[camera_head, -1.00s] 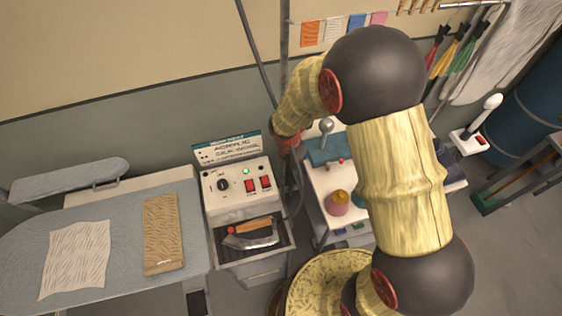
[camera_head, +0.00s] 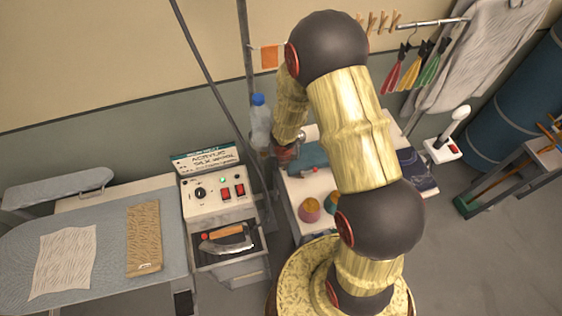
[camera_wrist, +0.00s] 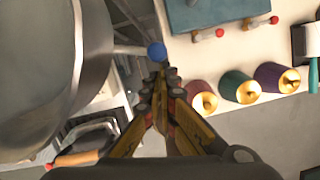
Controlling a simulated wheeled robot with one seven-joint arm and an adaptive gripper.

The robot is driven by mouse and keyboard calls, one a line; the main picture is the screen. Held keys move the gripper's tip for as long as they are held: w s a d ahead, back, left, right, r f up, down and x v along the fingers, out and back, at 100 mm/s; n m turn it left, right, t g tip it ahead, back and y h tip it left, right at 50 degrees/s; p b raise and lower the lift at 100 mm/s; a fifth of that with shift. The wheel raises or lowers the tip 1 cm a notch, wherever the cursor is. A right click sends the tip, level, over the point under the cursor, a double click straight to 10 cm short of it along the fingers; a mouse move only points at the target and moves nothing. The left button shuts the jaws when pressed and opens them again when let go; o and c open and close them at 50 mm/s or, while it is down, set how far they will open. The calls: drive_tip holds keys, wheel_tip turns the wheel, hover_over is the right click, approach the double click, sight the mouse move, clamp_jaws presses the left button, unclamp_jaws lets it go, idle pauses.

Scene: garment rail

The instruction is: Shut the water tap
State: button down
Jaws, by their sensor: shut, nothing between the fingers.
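In the wrist view a small blue ball knob (camera_wrist: 157,51) sits at the end of a thin metal rod (camera_wrist: 132,49). The rod comes from the side of a large grey rounded vessel (camera_wrist: 38,70); it looks like the tap's lever. My gripper (camera_wrist: 160,78) is shut and empty, its tips just short of the blue knob in the picture. I cannot tell whether they touch it. A clear bottle with a blue cap (camera_head: 259,118) stands beside my wrist.
An ironing board (camera_head: 95,240) is farther left.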

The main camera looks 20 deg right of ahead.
drive_tip(key=n, duration=0.1)
drive_tip(key=w+d+n, duration=0.1)
drive_tip(key=n, duration=0.1)
drive_tip(key=shift+w+d+y+p, duration=0.2)
drive_tip(key=shift+y+p, duration=0.1)
drive_tip(key=shift+y, duration=0.1)
drive_tip(key=shift+w+d, duration=0.1)
drive_tip(key=shift+d, duration=0.05)
idle(0.5)
